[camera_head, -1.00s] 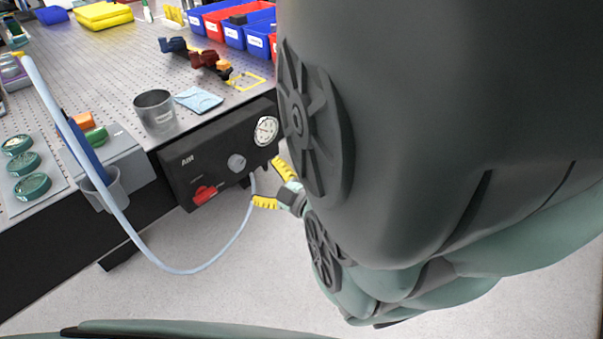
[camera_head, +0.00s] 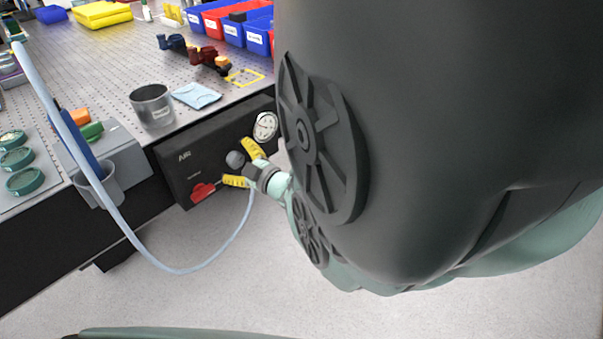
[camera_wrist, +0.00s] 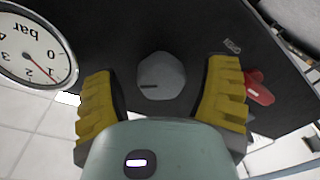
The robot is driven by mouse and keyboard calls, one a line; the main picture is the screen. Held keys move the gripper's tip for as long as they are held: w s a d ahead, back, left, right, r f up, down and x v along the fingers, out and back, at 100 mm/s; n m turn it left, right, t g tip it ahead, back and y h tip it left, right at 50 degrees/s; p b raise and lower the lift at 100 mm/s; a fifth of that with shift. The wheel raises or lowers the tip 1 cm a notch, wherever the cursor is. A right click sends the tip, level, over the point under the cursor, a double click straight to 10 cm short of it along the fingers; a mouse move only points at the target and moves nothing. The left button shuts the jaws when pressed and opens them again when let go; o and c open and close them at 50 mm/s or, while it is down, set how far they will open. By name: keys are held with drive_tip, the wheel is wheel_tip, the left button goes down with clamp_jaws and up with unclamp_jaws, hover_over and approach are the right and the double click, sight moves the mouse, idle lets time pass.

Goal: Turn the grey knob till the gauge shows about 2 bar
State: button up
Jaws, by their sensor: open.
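The grey knob (camera_head: 236,158) is on the front of a black air panel (camera_head: 180,165) below the bench edge. In the wrist view the knob (camera_wrist: 161,76) is faceted, with a dark line pointing left. My gripper (camera_head: 242,164) is open, its yellow fingers on either side of the knob, with gaps visible between. The wrist view shows the gripper (camera_wrist: 163,88) not closed on it. The round white gauge (camera_head: 265,126) is above right of the knob. In the wrist view the gauge (camera_wrist: 30,45) is cut off and tilted; its red needle points lower right, exact reading unclear.
A red valve handle (camera_head: 204,190) is below left of the knob and also shows in the wrist view (camera_wrist: 259,90). A pale blue hose (camera_head: 160,262) hangs in a loop below the panel. A metal cup (camera_head: 152,106) and blue cloth (camera_head: 196,95) lie above on the bench.

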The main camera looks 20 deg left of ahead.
drive_tip(key=c, duration=1.2)
drive_tip(key=shift+d+f+m, duration=0.1)
drive_tip(key=shift+d+m, duration=0.1)
drive_tip(key=shift+m, duration=0.3)
drive_tip(key=shift+c, duration=0.2)
drive_tip(key=o, duration=1.2)
drive_tip(key=shift+a, duration=0.1)
drive_tip(key=shift+o, duration=0.2)
drive_tip(key=shift+d, duration=0.2)
